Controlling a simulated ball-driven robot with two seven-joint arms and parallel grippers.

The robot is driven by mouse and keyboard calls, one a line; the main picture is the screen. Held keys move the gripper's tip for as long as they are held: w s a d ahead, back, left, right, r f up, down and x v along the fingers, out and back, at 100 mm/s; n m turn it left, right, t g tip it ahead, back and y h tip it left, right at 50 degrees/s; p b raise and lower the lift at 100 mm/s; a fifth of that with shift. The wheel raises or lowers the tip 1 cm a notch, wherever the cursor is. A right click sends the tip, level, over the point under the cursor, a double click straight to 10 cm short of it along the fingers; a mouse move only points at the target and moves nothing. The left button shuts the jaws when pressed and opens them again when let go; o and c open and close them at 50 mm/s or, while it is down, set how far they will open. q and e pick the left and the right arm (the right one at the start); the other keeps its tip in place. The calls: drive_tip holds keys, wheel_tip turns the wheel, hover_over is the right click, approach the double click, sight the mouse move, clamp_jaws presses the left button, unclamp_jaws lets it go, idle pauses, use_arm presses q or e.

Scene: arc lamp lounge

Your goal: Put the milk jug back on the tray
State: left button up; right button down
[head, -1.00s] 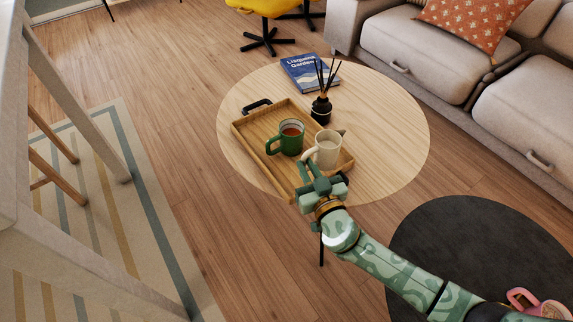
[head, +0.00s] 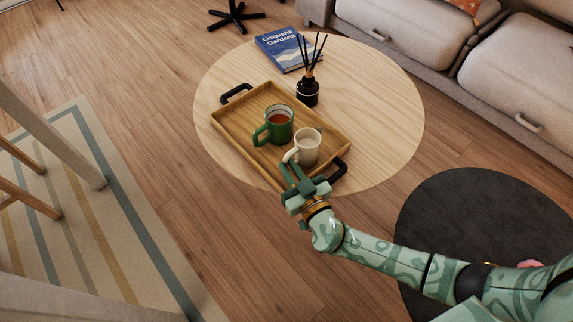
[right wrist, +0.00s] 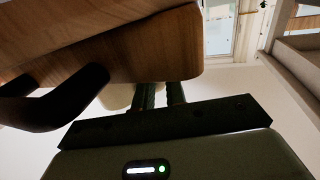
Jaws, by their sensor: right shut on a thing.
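The milk jug (head: 306,149) is cream, upright, with its handle on the left. In the head view it shows over the near right part of the wooden tray (head: 232,134); I cannot tell whether its base touches the tray floor. My right gripper (head: 296,175) is at the tray's near edge, shut on the jug by its handle side. In the right wrist view the two dark fingers (right wrist: 161,95) reach up beside the tray's wooden wall (right wrist: 150,45), and a bit of the cream jug (right wrist: 115,96) shows; the wall hides the rest. My left gripper is out of view.
A green mug (head: 275,126) with a brown drink stands on the tray, close left of the jug. Black tray handles (head: 338,169) stick out at both ends. A black reed diffuser (head: 307,91) and a blue book (head: 285,50) are behind on the round table (head: 391,122).

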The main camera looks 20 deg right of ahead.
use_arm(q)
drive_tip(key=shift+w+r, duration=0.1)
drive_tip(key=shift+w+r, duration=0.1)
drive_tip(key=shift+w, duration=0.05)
use_arm(e)
drive_tip(key=c, duration=1.4)
unclamp_jaws()
drive_tip(key=shift+c, duration=0.2)
drive_tip(key=shift+r, duration=0.1)
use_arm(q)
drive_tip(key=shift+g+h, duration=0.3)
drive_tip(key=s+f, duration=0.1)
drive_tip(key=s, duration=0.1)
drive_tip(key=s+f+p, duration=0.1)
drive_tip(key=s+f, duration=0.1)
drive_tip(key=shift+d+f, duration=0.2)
use_arm(e)
drive_tip(key=s+d, duration=0.1)
drive_tip(key=s, duration=1.1)
drive_tip(key=shift+d, duration=0.15)
